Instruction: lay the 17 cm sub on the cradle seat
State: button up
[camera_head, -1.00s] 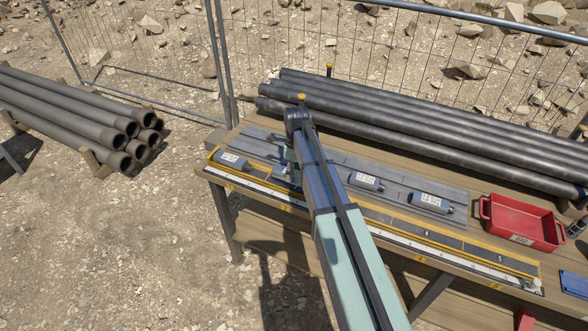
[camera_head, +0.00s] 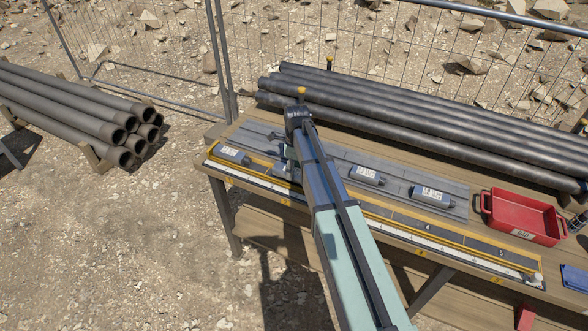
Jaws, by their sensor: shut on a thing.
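My gripper (camera_head: 287,157) is low over the left part of the workbench, mostly hidden behind my own arm. It is shut on a sub (camera_head: 283,172), a short grey cylinder partly covered by the arm; its length cannot be read. Another grey sub with a white label (camera_head: 232,155) lies to the left. Two more labelled subs, one (camera_head: 366,175) nearer and one (camera_head: 432,196) farther right, lie right of the arm. I cannot make out which part of the grey plate (camera_head: 345,158) is the cradle seat.
A yellow-edged strip with numbered sections (camera_head: 440,238) runs along the bench front. A red tray (camera_head: 525,218) stands at the right. Long dark pipes (camera_head: 420,120) lie along the back. More pipes (camera_head: 70,115) are stacked at the left, apart from the bench.

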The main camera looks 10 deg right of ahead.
jog(key=shift+f, duration=0.5)
dwell(0.4)
jog(key=o, duration=1.6)
jog(key=o, duration=0.3)
jog(key=shift+r+p, duration=2.05)
jog(key=shift+r, duration=1.45)
